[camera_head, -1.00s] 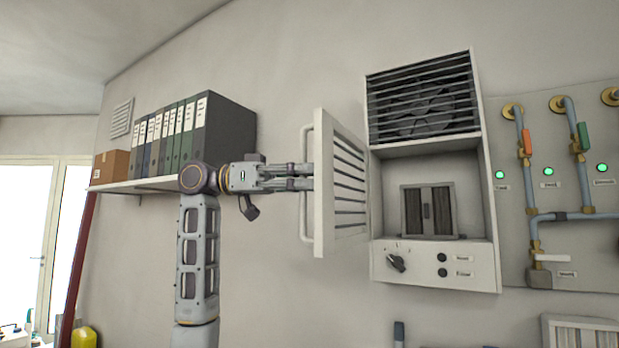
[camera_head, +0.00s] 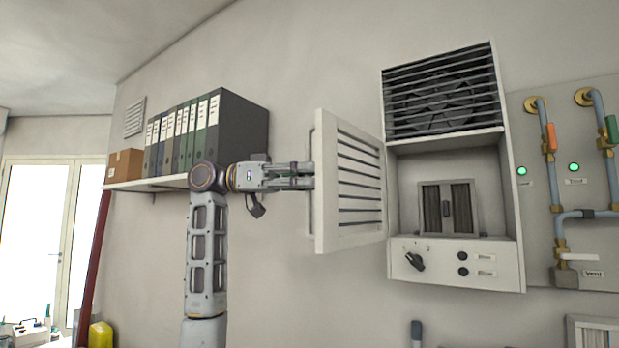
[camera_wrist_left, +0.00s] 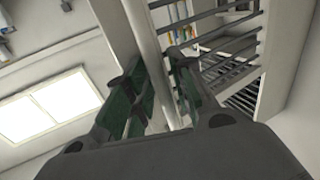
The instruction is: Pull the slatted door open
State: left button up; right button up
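The white slatted door (camera_head: 349,183) stands wide open, swung out to the left of the cabinet (camera_head: 447,170). Its dark slats face the head camera. A white bar handle (camera_head: 312,184) runs upright along the door's outer side, partly hidden behind the door's edge. My left gripper (camera_head: 308,176) reaches in from the left at the handle. In the left wrist view, its green-padded fingers lie on both sides of the handle bar (camera_wrist_left: 151,50), closed about it. The fingertips are partly hidden by the door in the head view. My right gripper is not in view.
The open cabinet holds a small dark unit (camera_head: 447,209), below a fan grille (camera_head: 441,92). A knob (camera_head: 414,261) sits on its lower panel. A shelf with binders (camera_head: 190,135) is behind my left arm. Pipes with valves (camera_head: 553,150) are at the right.

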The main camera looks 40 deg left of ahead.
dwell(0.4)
pick_arm(q)
jog(key=shift+v, duration=6.05)
